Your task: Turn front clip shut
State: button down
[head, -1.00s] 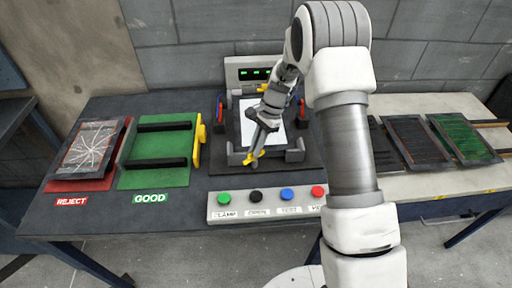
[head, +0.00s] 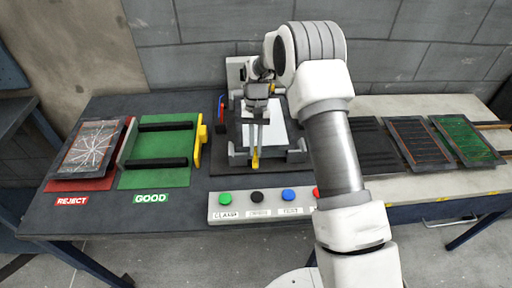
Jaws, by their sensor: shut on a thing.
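The test fixture (head: 238,158) stands at the middle of the dark table, with a pale flat panel (head: 281,132) lying in it. The yellow front clip (head: 255,164) is at the middle of the fixture's front edge. My gripper (head: 257,152) points down over the panel and is shut on the front clip. The fingers hide the clip's upper part, so its exact angle is hard to tell. My wrist and arm hide the fixture's back and part of its right side.
A button strip (head: 265,208) lies in front of the fixture. Left are the green GOOD rack (head: 152,177) with a yellow handle (head: 198,147) and the red REJECT tray (head: 95,184) holding a cracked panel (head: 92,146). Several dark panels (head: 413,141) lie right.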

jog(key=shift+n+h, duration=0.3)
jog(key=shift+n, duration=0.4)
jog(key=c, duration=0.9)
grip_release()
jog(key=shift+r, duration=0.1)
jog(key=v, duration=1.7)
jog(key=shift+a+r+p, duration=0.1)
jog(key=shift+r+p, duration=0.05)
jog(key=shift+p, duration=0.2)
jog(key=shift+r, duration=0.1)
